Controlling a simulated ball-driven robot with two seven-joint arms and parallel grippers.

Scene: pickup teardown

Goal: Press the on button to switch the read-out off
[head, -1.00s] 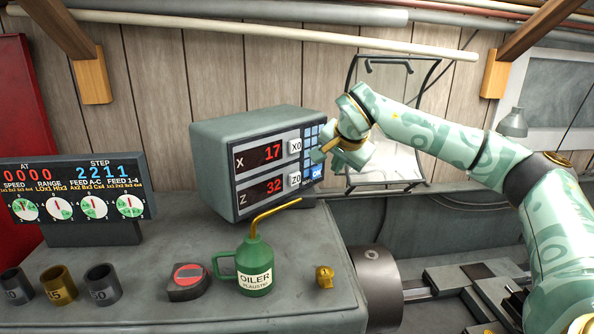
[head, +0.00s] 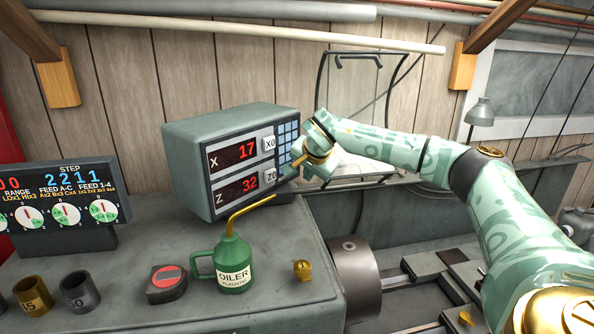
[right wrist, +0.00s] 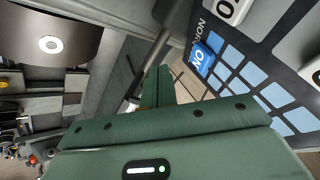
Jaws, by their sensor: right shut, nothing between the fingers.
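The read-out (head: 192,152) is a grey box on the bench, its display lit red with X 17 and Z 32. Its blue keypad (head: 287,132) is at the right of its face. The blue ON button (right wrist: 203,58) shows clearly in the right wrist view, at the keypad's corner beside the word starting "NOR". In the head view my right gripper covers most of that corner. My right gripper (head: 296,164) is shut and empty, its tips close to the ON button. In the right wrist view its fingers (right wrist: 158,87) point just left of and below the button; contact cannot be told.
A green oiler (head: 233,262) with a tall spout stands in front of the read-out. A tape measure (head: 167,283), dark and brass sockets (head: 33,295) and a small brass piece (head: 302,270) lie nearby. A lit control panel (head: 62,200) stands at left.

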